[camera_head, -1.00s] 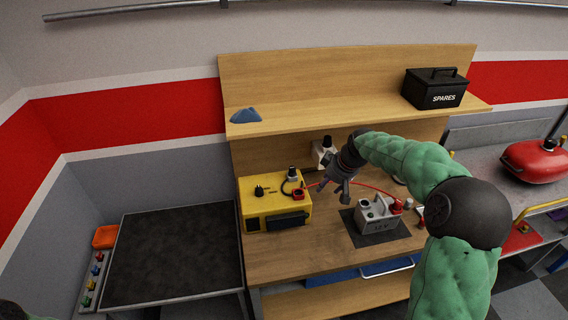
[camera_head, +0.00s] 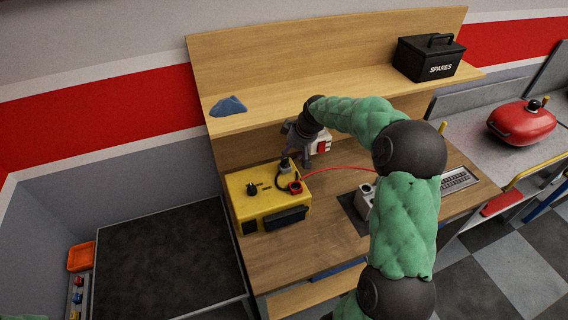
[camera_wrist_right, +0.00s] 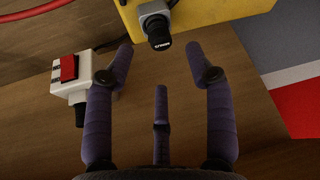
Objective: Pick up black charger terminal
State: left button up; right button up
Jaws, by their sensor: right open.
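The yellow charger (camera_head: 268,215) stands at the left end of the wooden bench. A grey terminal with a black cap (camera_head: 285,167) sits at its back edge, near a red terminal (camera_head: 295,187). In the right wrist view the black-capped terminal (camera_wrist_right: 158,32) is at the top centre, on the yellow casing. My right gripper (camera_head: 297,157) is open and empty, just behind and above this terminal. In the wrist view the cap lies just beyond and between my spread fingertips (camera_wrist_right: 160,58); I see no contact. My left gripper is out of view.
A white box with a red switch (camera_wrist_right: 69,78) stands beside my right fingers. A red cable (camera_head: 345,168) runs from the charger across the bench. A shelf (camera_head: 340,96) with a blue cloth (camera_head: 228,106) and a SPARES box (camera_head: 428,58) overhangs behind.

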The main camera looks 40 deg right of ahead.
aim_at(286, 159)
jog(key=shift+x, duration=3.15)
jog(key=shift+r, duration=0.15)
grip_shut()
